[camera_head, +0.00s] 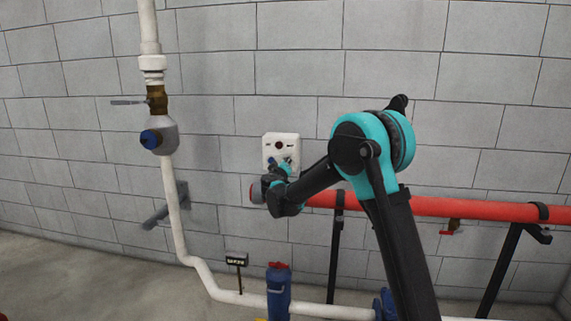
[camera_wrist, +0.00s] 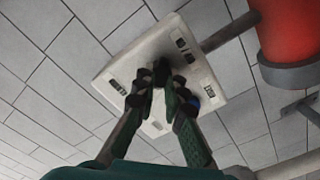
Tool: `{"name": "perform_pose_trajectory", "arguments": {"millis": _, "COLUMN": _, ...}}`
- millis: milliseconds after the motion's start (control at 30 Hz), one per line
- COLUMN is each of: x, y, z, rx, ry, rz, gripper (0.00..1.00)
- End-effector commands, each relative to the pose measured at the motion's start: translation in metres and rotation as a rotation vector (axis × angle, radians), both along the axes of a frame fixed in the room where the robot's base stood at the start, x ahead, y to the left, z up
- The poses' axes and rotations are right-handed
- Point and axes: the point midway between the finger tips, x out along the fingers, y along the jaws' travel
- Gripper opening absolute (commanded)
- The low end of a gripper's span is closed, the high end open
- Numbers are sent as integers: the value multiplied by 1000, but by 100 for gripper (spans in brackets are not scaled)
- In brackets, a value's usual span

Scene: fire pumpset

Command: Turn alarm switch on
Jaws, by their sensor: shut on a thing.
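The alarm box (camera_head: 281,140) is a white panel on the grey block wall, with a dark round part near its top and small knobs lower down. In the wrist view the white panel (camera_wrist: 118,75) appears tilted, with small dark labels and a bit of blue (camera_wrist: 208,103) beside the right finger. My gripper (camera_wrist: 162,82) is at the panel face, its fingers close together around a switch that they mostly hide. In the head view my gripper (camera_head: 284,172) covers the lower part of the box. The switch's exact position cannot be told.
A red pipe (camera_head: 470,208) runs to the right just below the box, and its end (camera_wrist: 290,50) is near my gripper in the wrist view. A white pipe with a valve (camera_head: 158,135) stands at left. A blue cylinder (camera_head: 278,295) stands below.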

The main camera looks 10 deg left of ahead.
Motion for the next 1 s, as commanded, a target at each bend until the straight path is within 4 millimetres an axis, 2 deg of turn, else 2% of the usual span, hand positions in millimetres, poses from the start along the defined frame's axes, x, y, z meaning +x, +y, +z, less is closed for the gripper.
{"name": "perform_pose_trajectory", "arguments": {"millis": 400, "x": 0, "y": -1, "z": -1, "rx": -258, "ry": 0, "rz": -3, "gripper": 0}}
{"name": "perform_pose_trajectory", "arguments": {"millis": 1000, "x": 0, "y": -1, "z": 0, "rx": -326, "ry": 0, "rz": -4, "gripper": 0}}
